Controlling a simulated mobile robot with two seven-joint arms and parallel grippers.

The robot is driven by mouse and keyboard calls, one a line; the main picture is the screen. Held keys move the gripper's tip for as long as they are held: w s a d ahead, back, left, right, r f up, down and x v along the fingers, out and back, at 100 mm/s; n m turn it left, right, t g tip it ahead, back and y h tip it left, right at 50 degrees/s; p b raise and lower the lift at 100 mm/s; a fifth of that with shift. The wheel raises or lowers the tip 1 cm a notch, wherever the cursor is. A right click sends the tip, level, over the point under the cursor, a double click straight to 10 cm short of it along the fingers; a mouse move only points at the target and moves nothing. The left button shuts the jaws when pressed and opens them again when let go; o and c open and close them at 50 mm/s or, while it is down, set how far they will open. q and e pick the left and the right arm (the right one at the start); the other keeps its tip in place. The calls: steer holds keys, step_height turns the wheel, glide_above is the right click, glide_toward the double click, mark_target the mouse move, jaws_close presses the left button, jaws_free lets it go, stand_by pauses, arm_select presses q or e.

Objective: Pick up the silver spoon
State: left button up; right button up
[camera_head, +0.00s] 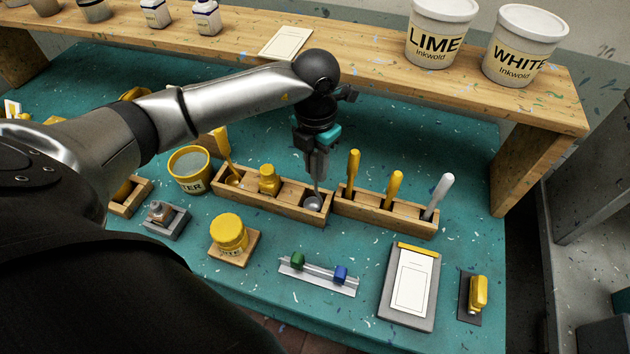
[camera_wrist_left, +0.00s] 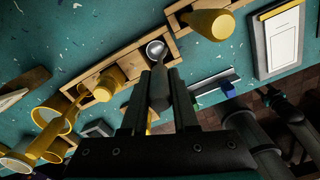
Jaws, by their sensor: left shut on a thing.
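The silver spoon (camera_head: 312,203) is upright, its bowl low at the right end compartment of the left wooden tray (camera_head: 262,201). My left gripper (camera_head: 317,165) points down over that compartment and is shut on the spoon's handle. In the left wrist view the spoon (camera_wrist_left: 155,50) has its round bowl beyond the fingertips, and its handle runs back between the fingers of the left gripper (camera_wrist_left: 160,88). I cannot tell whether the bowl touches the tray floor.
A wooden shelf (camera_head: 380,75) with paint buckets (camera_head: 525,45) spans the back.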

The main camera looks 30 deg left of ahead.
arm_select(q)
jaws_close()
stand_by(0.8)
